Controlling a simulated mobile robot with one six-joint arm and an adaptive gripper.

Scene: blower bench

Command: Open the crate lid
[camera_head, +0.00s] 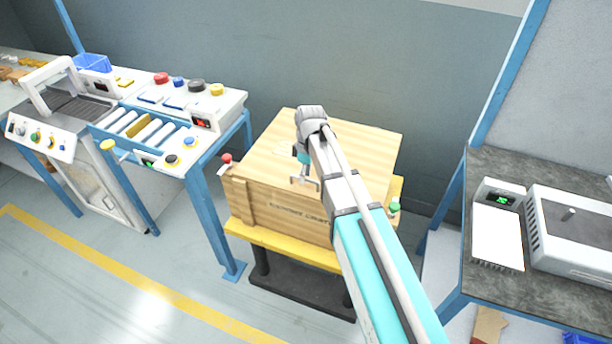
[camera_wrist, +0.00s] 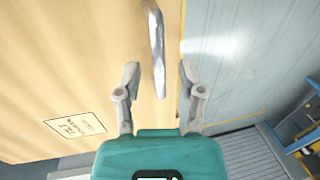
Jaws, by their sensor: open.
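The wooden crate (camera_head: 275,212) stands in the middle of the head view. Its pale wooden lid (camera_head: 268,148) lies flat on top and looks shut. My gripper (camera_head: 306,182) is over the lid near the crate's front edge. In the wrist view my gripper (camera_wrist: 159,72) is open, with one finger on each side of a metal handle (camera_wrist: 155,32). The handle's lower end shows between the fingers, and I see no finger touching it. The lid (camera_wrist: 75,60) fills the left of that view, with a small printed label (camera_wrist: 75,125). In the head view my arm hides the crate's right front.
The crate sits on a yellow-topped stand (camera_head: 285,243) with a red button (camera_head: 227,158) and a green button (camera_head: 394,205). A blue-framed conveyor bench (camera_head: 150,130) stands left. A dark-topped bench (camera_head: 490,262) with equipment stands right. The floor at front left is clear.

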